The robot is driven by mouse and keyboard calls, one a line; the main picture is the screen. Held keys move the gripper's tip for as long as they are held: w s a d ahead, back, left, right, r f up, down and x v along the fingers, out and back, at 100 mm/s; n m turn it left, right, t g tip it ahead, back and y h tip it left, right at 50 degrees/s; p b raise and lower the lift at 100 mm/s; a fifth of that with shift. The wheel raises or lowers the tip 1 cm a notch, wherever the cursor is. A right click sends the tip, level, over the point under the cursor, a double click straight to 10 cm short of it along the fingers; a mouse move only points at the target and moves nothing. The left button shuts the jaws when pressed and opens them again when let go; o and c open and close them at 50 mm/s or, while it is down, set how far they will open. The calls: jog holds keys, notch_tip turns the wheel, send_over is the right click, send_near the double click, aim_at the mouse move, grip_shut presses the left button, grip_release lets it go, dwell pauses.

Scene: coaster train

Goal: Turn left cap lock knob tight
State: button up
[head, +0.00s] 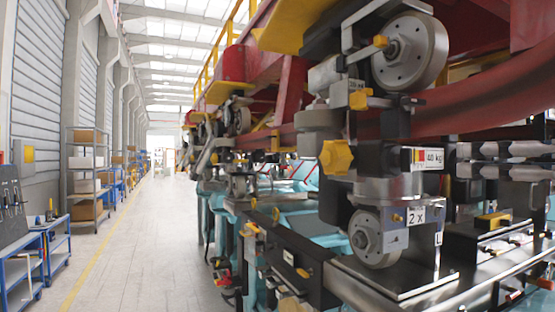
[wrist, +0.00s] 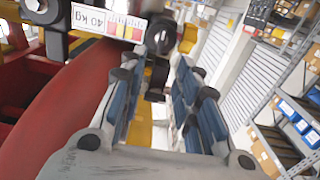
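In the head view a yellow star-shaped knob (head: 336,157) sits on the grey wheel assembly, left of the 40 kg label (head: 428,158). Smaller yellow knobs show higher up, one beside the upper wheel (head: 380,41) and one below it (head: 358,100). I cannot tell which is the left cap lock knob. In the wrist view, which is upside down, my gripper (wrist: 160,72) has its two blue-padded fingers apart. Yellow surfaces show between and beyond the fingers; I see nothing clearly gripped. The 40 kg label (wrist: 110,22) is upper left there. My gripper does not show in the head view.
A grey lower wheel (head: 372,240) stands on the track at right. A curved red beam (wrist: 60,115) runs close to the fingers. Shelves (head: 88,170) line the left wall, and the aisle floor (head: 150,230) is clear.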

aim_at(411, 159)
jog(key=p+x, duration=0.1)
jog(key=x, duration=1.1)
jog(key=shift+w+a, duration=0.1)
jog(key=shift+c, duration=0.6)
grip_shut()
